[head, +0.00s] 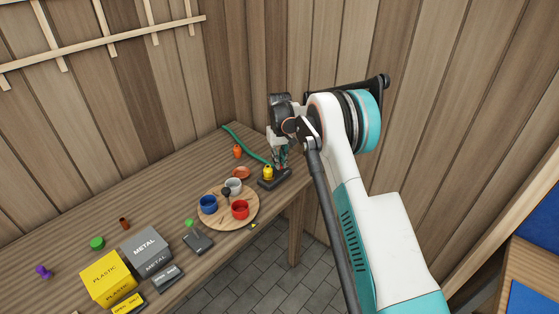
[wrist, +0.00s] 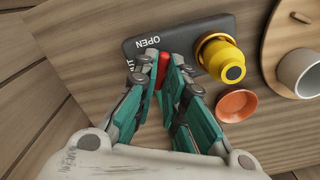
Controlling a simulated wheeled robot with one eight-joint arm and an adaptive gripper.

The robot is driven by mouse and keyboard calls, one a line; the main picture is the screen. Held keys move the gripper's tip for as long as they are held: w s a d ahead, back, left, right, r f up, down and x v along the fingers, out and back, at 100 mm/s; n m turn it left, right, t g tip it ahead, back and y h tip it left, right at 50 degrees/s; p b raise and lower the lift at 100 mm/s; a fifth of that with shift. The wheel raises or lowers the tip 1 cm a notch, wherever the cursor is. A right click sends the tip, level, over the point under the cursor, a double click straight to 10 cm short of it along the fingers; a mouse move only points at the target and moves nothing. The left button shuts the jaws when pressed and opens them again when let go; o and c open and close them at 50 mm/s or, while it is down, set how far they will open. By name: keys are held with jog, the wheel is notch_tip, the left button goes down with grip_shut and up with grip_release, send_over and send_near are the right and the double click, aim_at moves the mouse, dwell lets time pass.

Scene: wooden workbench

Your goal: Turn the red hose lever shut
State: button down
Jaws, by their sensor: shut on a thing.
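The red hose lever (wrist: 163,71) stands between the fingertips of my gripper (wrist: 162,58) in the wrist view. The gripper is shut on it. The lever belongs to a dark base plate (wrist: 190,34), with the word OPEN printed beside it. A second label is mostly hidden by the left finger. A yellow fitting (wrist: 226,62) sits on the plate, to the right of the lever. In the head view my gripper (head: 281,158) reaches down over the dark plate (head: 270,184) at the bench's far right end. The green hose (head: 243,143) lies behind; the lever is hard to make out there.
An orange dish (wrist: 237,106) lies close to the plate. A round wooden board (head: 228,223) holds a blue, a red and a grey cup. An orange pot (head: 237,151) stands near the hose. Yellow and grey boxes stand at the front left. Wooden walls close in behind.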

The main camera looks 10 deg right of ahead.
jog(key=m, duration=0.6)
jog(key=shift+m, duration=0.3)
jog(key=m, duration=0.5)
jog(key=shift+m, duration=0.3)
jog(key=c, duration=1.7)
grip_release()
jog(key=shift+o, duration=0.2)
notch_tip(320, 180, up, 12)
jog(key=shift+r, duration=0.1)
